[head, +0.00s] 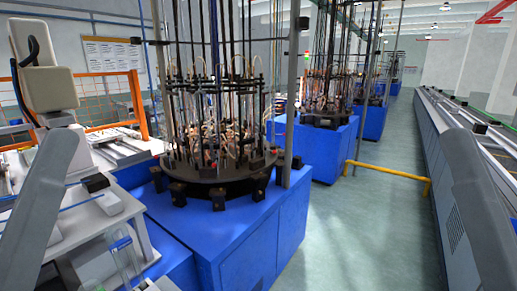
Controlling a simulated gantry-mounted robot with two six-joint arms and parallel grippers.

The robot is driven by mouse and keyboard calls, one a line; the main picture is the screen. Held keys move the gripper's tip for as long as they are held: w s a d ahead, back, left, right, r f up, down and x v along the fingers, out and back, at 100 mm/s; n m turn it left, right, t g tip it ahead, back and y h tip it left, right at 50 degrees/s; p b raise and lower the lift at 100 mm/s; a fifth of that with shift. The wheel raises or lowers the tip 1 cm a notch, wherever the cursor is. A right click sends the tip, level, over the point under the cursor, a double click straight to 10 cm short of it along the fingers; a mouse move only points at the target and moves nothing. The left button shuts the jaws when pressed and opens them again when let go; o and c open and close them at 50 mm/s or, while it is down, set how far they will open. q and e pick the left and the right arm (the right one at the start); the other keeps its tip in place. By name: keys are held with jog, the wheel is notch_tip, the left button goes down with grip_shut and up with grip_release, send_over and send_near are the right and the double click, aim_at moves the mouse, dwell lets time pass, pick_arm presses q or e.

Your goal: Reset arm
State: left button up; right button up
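A grey link of my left arm shows at the lower left, and a grey link of my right arm shows at the right edge. Neither gripper shows in the head view, so I cannot see their fingers or anything in them. The nearest flame sealing machine (217,189) has a round dark plate with dark blocks around its rim and many upright rods and thin tubes. It stands on a blue base (245,240) in the middle.
A white bench (95,225) with small fixtures is at the left, with clear, blue-banded items at its lower edge. An orange fence (105,97) stands behind. More machines on blue bases (318,148) recede. A yellow rail (390,171) crosses open floor (365,235). A long conveyor (450,120) runs right.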

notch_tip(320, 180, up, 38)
jog(key=p, duration=3.4)
jog(key=shift+p, duration=0.4)
